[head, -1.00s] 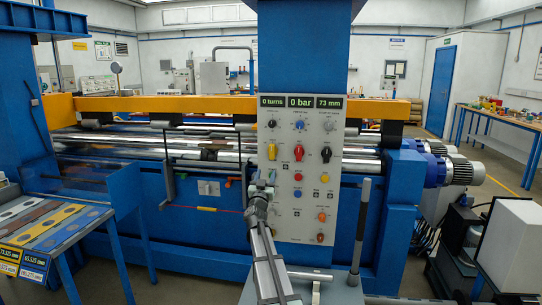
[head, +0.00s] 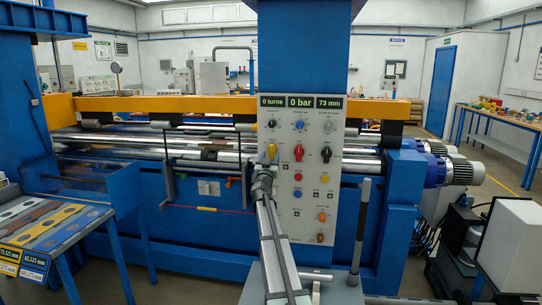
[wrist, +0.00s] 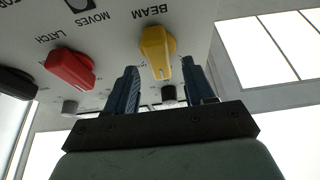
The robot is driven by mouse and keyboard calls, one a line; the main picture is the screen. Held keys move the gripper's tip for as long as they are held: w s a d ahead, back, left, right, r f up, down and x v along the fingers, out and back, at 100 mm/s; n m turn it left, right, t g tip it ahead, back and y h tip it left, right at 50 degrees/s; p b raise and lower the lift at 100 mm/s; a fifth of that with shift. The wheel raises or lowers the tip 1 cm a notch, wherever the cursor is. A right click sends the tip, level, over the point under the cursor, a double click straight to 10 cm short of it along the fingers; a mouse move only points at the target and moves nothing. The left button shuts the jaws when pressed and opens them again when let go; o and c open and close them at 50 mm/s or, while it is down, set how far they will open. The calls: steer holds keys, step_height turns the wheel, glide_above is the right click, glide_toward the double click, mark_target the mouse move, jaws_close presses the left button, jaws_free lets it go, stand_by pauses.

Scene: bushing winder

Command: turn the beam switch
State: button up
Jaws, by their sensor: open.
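The beam switch is a yellow knob (head: 272,151) at the left of the control panel (head: 325,205). In the wrist view the yellow knob (wrist: 157,50) sits below the printed word BEAM. My gripper (head: 265,168) is just below the knob in the head view. In the wrist view my gripper (wrist: 161,73) is open, with one dark blue finger on each side of the knob's lower part. Gaps show between the fingers and the knob, so it is not gripped. The head view does not show the fingers clearly.
A red LATCH knob (wrist: 70,68) is left of the fingers in the wrist view, with a black knob (wrist: 17,83) farther left. Small buttons sit below the knobs. The panel displays (head: 300,102) read 0 turns, 0 bar and 73 mm. A dark lever (head: 361,215) stands right of the panel.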

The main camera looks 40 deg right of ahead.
mark_target(272, 152)
steer(key=shift+x, duration=1.1)
steer(key=shift+c, duration=0.2)
jaws_close()
steer(key=shift+m, duration=0.5)
steer(key=m+g+h, duration=0.1)
steer(key=m, duration=0.2)
steer(key=m+g+h, duration=0.1)
steer(key=m+g, duration=0.1)
steer(key=m, duration=0.1)
steer(key=shift+m, duration=0.3)
steer(key=shift+m+g+h, duration=0.4)
steer(key=shift+m+g, duration=0.9)
steer(key=shift+m, duration=1.2)
